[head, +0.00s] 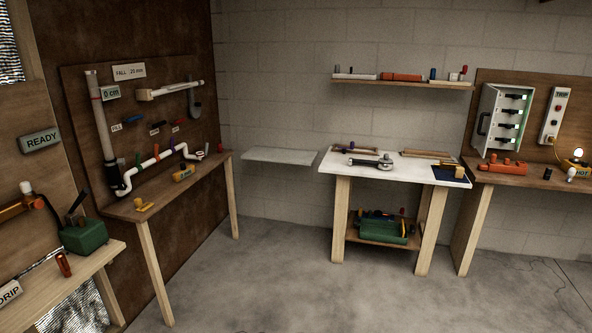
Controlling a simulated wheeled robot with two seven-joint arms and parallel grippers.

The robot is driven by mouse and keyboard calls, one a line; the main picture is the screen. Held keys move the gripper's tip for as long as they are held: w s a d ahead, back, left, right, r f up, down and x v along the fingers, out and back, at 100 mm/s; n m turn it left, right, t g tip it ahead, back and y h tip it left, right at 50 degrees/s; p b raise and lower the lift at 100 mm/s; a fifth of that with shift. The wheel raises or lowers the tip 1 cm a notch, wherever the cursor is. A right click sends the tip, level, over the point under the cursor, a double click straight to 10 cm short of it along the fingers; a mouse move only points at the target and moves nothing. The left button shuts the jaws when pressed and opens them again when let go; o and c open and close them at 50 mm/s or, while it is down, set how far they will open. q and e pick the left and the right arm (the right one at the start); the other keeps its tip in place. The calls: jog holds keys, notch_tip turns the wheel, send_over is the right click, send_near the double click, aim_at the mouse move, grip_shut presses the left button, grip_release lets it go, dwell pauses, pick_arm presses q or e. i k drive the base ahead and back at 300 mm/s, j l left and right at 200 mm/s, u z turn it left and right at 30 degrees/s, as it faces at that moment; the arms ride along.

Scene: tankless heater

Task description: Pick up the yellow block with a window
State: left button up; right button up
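A small yellow block (183,173) with a pale window-like patch on its face lies on the left wooden bench, near the right end of the white pipework. Another yellow block (574,164) with a label reading HOT sits on the right bench at the picture's right edge, with a lit bulb above it. A small yellow piece (145,207) lies near the front edge of the left bench; I cannot make out a window on it. Neither of my grippers is in view.
The left bench (200,184) stands against a brown panel. A white-topped table (408,168) with tools stands at the back, a green toolbox (384,232) on its lower shelf. A green box (85,236) sits on the near-left bench. The concrete floor (300,280) is clear.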

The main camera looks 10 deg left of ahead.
aim_at(185, 171)
jog(key=i+u, duration=0.25)
jog(key=i, duration=0.65)
jog(key=i+u, duration=0.25)
jog(key=i, duration=0.65)
jog(key=i+u, duration=0.1)
jog(key=i, duration=0.5)
jog(key=i+l+u, duration=0.1)
jog(key=i, duration=0.55)
jog(key=i+l+u, duration=0.1)
jog(key=i, duration=0.5)
